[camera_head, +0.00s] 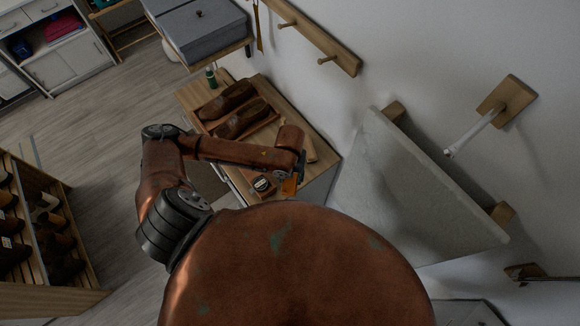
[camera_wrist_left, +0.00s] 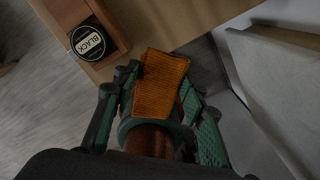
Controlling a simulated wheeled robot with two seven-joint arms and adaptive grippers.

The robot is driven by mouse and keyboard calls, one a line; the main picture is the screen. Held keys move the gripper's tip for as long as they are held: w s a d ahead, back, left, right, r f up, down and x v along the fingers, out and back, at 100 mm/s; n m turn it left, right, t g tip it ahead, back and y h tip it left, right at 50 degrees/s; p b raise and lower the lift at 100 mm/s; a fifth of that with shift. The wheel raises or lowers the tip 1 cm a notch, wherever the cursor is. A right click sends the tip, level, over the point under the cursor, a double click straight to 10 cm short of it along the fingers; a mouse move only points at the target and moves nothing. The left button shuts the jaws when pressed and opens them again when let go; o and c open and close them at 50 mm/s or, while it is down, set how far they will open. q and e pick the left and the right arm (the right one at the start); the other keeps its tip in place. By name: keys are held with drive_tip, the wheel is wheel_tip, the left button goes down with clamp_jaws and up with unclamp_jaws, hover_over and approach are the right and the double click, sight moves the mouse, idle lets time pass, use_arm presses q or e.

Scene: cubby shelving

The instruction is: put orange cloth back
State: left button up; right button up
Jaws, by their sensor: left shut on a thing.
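An orange cloth (camera_wrist_left: 160,82) with a ribbed weave is held between the green-black fingers of my left gripper (camera_wrist_left: 158,88) in the left wrist view. In the head view a small part of the cloth (camera_head: 290,185) shows just below the end of my left arm, with the left gripper (camera_head: 296,172) mostly hidden by the wrist. The gripper is shut on the cloth, beside the edge of a wooden cabinet top (camera_head: 310,130). Below the cloth in the wrist view are the cabinet edge and floor. My right gripper is not in view.
Brown shoes (camera_head: 228,98) lie on the cabinet, with a green bottle (camera_head: 210,77) behind. A shoe rack (camera_head: 60,290) is at lower left.

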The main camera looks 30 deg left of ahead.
use_arm(q)
drive_tip(key=w+a+f, duration=0.1)
drive_tip(key=w+f, duration=0.1)
drive_tip(key=w+a+f, duration=0.2)
drive_tip(key=w, duration=0.1)
drive_tip(key=w+a+f+p, duration=0.1)
drive_tip(key=w+f, duration=0.2)
drive_tip(key=shift+a, duration=0.3)
drive_tip(key=shift+w+a+f, duration=0.2)
drive_tip(key=shift+w+f, duration=0.05)
drive_tip(key=shift+f, duration=0.2)
drive_tip(key=shift+w+a+f, duration=0.1)
drive_tip(key=shift+w+f, duration=0.05)
drive_tip(key=shift+f, duration=1.55)
drive_tip(key=shift+f, duration=0.2)
drive_tip(key=o, duration=1)
drive_tip(key=shift+r, duration=0.15)
wheel_tip(320, 180, up, 12)
drive_tip(key=shift+r, duration=0.1)
